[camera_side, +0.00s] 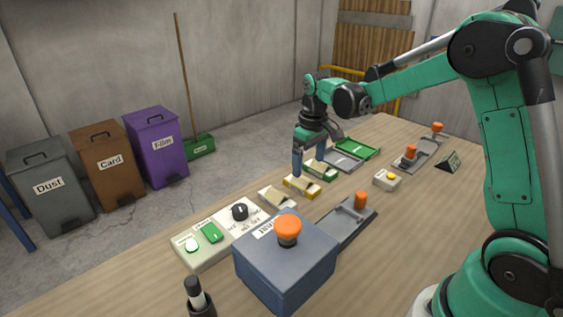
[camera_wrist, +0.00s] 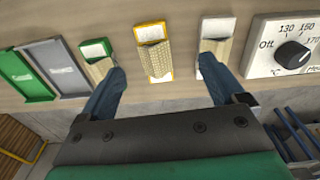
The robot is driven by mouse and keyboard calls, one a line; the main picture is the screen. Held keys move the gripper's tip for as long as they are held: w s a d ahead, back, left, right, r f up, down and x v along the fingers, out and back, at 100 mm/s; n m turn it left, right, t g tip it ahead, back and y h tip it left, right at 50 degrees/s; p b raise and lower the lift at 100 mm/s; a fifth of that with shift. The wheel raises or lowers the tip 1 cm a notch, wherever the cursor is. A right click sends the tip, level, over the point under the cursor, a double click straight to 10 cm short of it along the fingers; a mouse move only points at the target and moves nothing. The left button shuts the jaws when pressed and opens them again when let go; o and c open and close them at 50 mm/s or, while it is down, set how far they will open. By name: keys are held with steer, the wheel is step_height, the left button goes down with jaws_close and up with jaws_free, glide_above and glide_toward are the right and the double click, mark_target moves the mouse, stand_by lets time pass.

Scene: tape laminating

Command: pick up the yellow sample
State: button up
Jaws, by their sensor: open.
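The yellow sample (camera_side: 301,186) sits on the table in a row between a green-edged sample (camera_side: 320,170) and a white one (camera_side: 277,198). In the wrist view the yellow sample (camera_wrist: 156,60) is a yellow-edged holder with a white end and a beige textured strip. My gripper (camera_side: 309,165) is open and empty above the row, its blue fingers pointing down. In the wrist view my gripper (camera_wrist: 161,66) has its fingertips on either side of the yellow sample, with gaps. The left fingertip overlaps the green-edged sample (camera_wrist: 97,50), the right one the white sample (camera_wrist: 217,32).
A grey tray (camera_wrist: 66,66) and a green tray (camera_wrist: 29,73) lie beyond the green-edged sample. A control panel with a black dial (camera_wrist: 292,54) lies on the other side. A blue box (camera_side: 285,262) with an orange knob stands at the front. Neighbouring samples leave narrow gaps.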

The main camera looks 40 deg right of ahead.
mark_target(309, 182)
steer(key=shift+w+d+f+g, duration=0.15)
steer(key=shift+d+f, duration=0.1)
steer(key=shift+f, duration=0.2)
steer(key=shift+w+d+f+g, duration=0.15)
steer(key=shift+d+f, duration=0.1)
steer(key=shift+f, duration=3)
jaws_close()
steer(key=shift+r, duration=0.1)
